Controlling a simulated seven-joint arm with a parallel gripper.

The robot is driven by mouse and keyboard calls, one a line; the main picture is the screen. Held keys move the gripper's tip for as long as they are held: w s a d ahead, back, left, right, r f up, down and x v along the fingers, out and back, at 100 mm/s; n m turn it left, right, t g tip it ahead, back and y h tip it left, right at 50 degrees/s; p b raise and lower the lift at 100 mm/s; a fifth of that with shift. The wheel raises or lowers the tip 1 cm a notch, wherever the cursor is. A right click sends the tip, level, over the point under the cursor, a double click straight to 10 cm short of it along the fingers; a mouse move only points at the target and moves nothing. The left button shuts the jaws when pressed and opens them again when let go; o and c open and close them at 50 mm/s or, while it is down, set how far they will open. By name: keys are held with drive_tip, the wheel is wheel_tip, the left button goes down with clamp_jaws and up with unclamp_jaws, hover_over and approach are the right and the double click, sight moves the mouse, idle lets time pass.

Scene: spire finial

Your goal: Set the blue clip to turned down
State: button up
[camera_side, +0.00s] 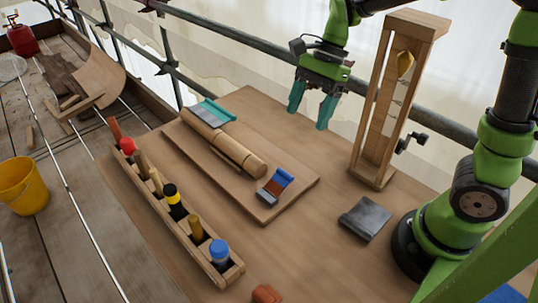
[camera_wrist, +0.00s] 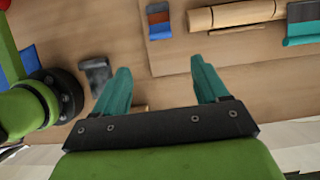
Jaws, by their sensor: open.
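The blue clip (camera_side: 284,177) is at the near right end of a flat wooden board, beside a wooden roll. Its blue flap seems raised at the far side, with a brown-red face and a grey base in front; its exact angle is hard to tell. It also shows in the wrist view as a small banded blue clip (camera_wrist: 158,18) at the top edge. My gripper (camera_side: 312,106) has teal fingers spread apart and empty, high above the table and apart from the clip. The open fingers also show in the wrist view (camera_wrist: 160,68).
A teal clip (camera_side: 216,111) lies at the board's far end. A tool rack (camera_side: 190,245) with several handles runs along the left. A tall wooden frame (camera_side: 365,110) with a crank stands at right. A grey block (camera_side: 364,219) lies in front of it.

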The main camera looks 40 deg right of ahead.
approach(279, 182)
drive_tip(key=x, duration=0.2)
drive_tip(key=d+x, duration=0.1)
drive_tip(key=x, duration=0.4)
drive_tip(key=shift+d+f, duration=0.25)
idle(0.3)
drive_tip(key=c, duration=1.1)
drive_tip(key=shift+o, duration=0.2)
drive_tip(key=shift+d+f+y, duration=0.4)
drive_tip(key=shift+f+y, duration=0.15)
drive_tip(key=shift+y, duration=0.25)
drive_tip(key=shift+f+y, duration=0.3)
drive_tip(key=shift+y, duration=0.4)
